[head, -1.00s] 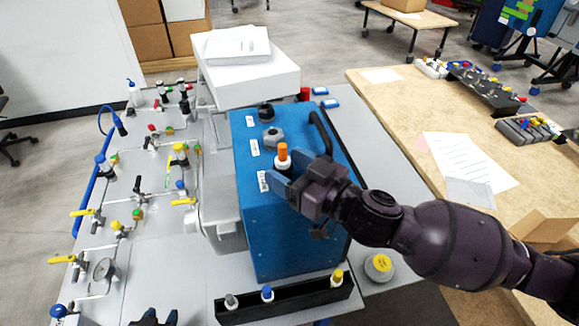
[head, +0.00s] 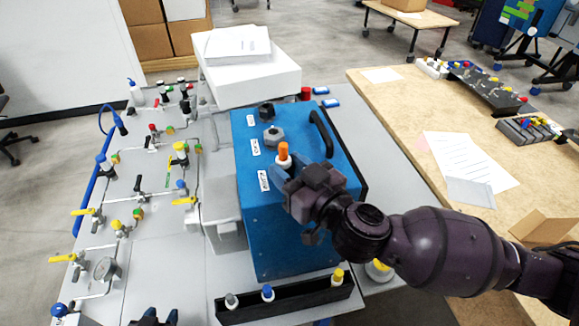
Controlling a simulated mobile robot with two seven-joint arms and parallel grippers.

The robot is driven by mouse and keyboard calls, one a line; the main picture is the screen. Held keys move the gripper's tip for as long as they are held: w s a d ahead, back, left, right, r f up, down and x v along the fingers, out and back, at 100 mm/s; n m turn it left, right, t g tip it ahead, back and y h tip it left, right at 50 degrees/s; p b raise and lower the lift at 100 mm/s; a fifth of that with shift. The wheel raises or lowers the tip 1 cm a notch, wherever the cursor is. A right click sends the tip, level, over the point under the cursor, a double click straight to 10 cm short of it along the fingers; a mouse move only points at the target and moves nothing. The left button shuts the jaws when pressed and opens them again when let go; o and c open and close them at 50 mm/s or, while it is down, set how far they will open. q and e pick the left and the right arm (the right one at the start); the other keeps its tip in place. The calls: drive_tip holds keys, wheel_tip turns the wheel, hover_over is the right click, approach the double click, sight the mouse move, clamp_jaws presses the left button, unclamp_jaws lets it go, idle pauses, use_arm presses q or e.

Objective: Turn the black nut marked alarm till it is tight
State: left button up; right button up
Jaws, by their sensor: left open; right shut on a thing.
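The blue analyser box (head: 270,225) has three fittings in a row on its top: a black nut (head: 266,112) at the back, a grey nut (head: 272,135) in the middle, and an orange-topped white sensor (head: 283,155) in front. White labels lie beside them, the front one (head: 263,180) nearest my gripper; the print is too small to read surely. My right gripper (head: 285,180) is shut around the base of the front fitting, on its black nut, which the fingers now hide. The sensor stands upright above the fingers.
A black rack (head: 300,302) with grey-, blue- and yellow-topped sensors stands in front of the box. A black handle (head: 321,133) rises right of the fittings. Valves and tubing cover the panel to the left. A yellow-grey round cap (head: 379,270) lies partly behind my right arm.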

drive_tip(key=m+t+h, duration=0.1)
drive_tip(key=m+h, duration=0.1)
drive_tip(key=m+t+h, duration=0.1)
drive_tip(key=m+h, duration=0.1)
drive_tip(key=h, duration=0.1)
drive_tip(key=m+t+h, duration=0.1)
drive_tip(key=h, duration=0.2)
drive_tip(key=shift+s+a+m+t, duration=0.2)
drive_tip(key=shift+a+m+t, duration=0.1)
drive_tip(key=shift+a+m, duration=0.1)
drive_tip(key=shift+a+m+h, duration=0.15)
drive_tip(key=shift+m+h, duration=0.95)
drive_tip(key=shift+h, duration=0.65)
drive_tip(key=shift+a+m+h, duration=0.1)
drive_tip(key=shift+m+h, duration=1)
drive_tip(key=shift+h, duration=0.65)
drive_tip(key=o, duration=0.9)
drive_tip(key=shift+o, duration=0.2)
drive_tip(key=b+v, duration=0.1)
drive_tip(key=v, duration=0.9)
drive_tip(key=shift+s+a, duration=0.2)
drive_tip(key=shift+s, duration=0.1)
drive_tip(key=shift+r, duration=0.1)
